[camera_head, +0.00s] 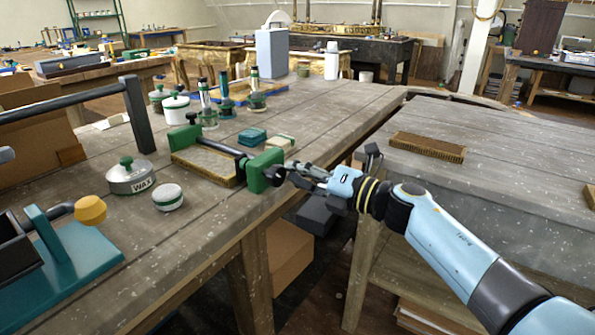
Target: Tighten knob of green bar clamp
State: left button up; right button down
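The green bar clamp lies on the near wooden bench, with one green jaw (185,137) at its back left and the other green jaw (263,171) at the bench's right edge. A dark bar joins the jaws, beside a pale panel in a wooden frame (207,166). My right gripper (286,173) comes in from the right, its dark fingers pointing left at the outer side of the near jaw. A dark round end, seemingly the knob, is there, largely hidden among the fingers. Whether they grip it cannot be told.
A wax tin (130,178), a small white-green jar (168,197) and a teal tool with a yellow knob (90,210) stand to the left. Green-handled tools and a teal block (252,137) stand behind. A second bench with a brush-like block (428,147) is right, across a gap.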

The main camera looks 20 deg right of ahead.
jog(key=shift+w+d, duration=0.25)
jog(key=shift+s+d, duration=0.1)
jog(key=shift+d, duration=0.05)
jog(key=v, duration=0.5)
jog(key=shift+s+d+p, duration=0.15)
jog(key=shift+s+p, duration=0.15)
jog(key=shift+p, duration=0.1)
